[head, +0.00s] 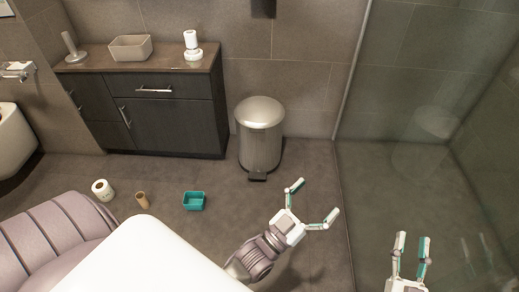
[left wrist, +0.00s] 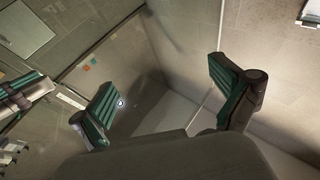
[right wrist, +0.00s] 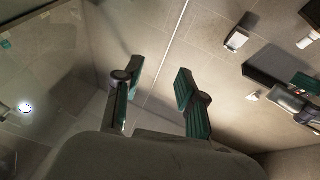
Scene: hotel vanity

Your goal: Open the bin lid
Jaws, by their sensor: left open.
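The bin (head: 261,148) is a silver cylinder standing on the floor against the tiled wall, right of the vanity cabinet. Its domed lid (head: 259,111) is down and closed. A dark pedal (head: 257,176) sticks out at the bin's front base. My left gripper (head: 313,201) is open and empty, in front and to the right of the bin, apart from it. Its spread fingers also show in the left wrist view (left wrist: 165,92). My right gripper (head: 412,246) is further right, before the glass; its fingers are apart with nothing between them, also in the right wrist view (right wrist: 158,85).
A glass shower panel (head: 420,80) stands right of the bin. A teal box (head: 194,201), a cardboard tube (head: 142,200) and a paper roll (head: 103,190) are on the floor at left. The vanity cabinet (head: 165,122) is left of the bin. Floor before the bin is clear.

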